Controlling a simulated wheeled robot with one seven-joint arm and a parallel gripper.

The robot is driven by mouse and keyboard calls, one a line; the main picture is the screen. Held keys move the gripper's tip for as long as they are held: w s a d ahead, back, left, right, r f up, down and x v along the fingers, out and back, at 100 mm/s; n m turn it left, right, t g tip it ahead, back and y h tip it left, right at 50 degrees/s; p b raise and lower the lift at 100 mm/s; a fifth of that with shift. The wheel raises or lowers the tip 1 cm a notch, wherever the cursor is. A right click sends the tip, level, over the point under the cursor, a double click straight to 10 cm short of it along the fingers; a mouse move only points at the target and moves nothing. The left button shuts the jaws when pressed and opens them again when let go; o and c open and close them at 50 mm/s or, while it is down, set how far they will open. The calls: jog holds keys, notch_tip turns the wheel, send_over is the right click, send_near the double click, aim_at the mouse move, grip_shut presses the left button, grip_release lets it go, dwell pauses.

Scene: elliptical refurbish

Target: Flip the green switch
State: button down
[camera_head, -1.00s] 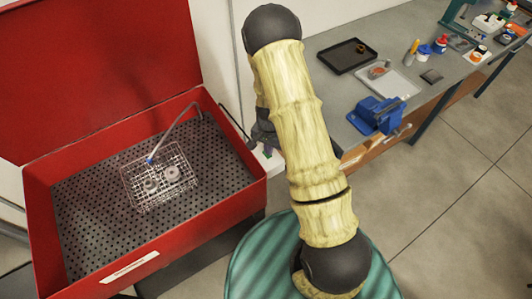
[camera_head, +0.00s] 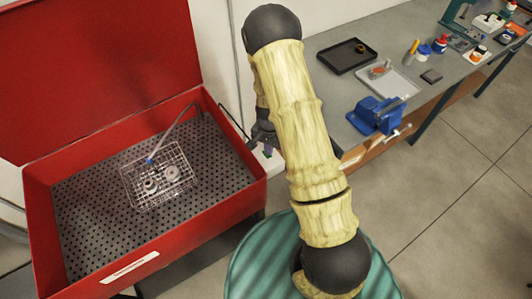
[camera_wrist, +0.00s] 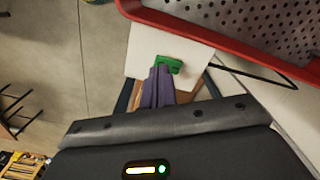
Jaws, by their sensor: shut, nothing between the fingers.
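The green switch (camera_wrist: 168,64) sits on a white box (camera_wrist: 144,48) beside the red washer in the wrist view. My gripper (camera_wrist: 159,72) is shut and empty, its purple fingers pointing at the switch. The fingertips overlap the lower left part of the switch in this view; I cannot tell whether they touch it. In the head view a little green shows on the white box (camera_head: 268,160), just right of the red washer. My arm hides much of the box there, and the switch's position is too small to read.
The red parts washer (camera_head: 200,222) stands open at left, with a wire basket (camera_head: 160,190) and metal parts inside. Its red rim (camera_wrist: 215,37) is close to the box in the wrist view. A workbench with a blue vise (camera_head: 378,115) and trays is at right.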

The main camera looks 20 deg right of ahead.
jog(key=shift+f+b, duration=0.75)
jog(key=shift+f, duration=0.2)
dwell(0.9)
jog(key=shift+r+p, duration=2.6)
jog(key=shift+r, duration=0.95)
jog(key=s+r+n+t+b, duration=0.2)
jog(key=s+r+n+b, duration=0.3)
jog(key=s+r, duration=0.9)
notch_tip(320, 180, up, 4)
jog(key=n, duration=0.3)
jog(key=shift+s+t, duration=0.2)
jog(key=shift+t, duration=0.1)
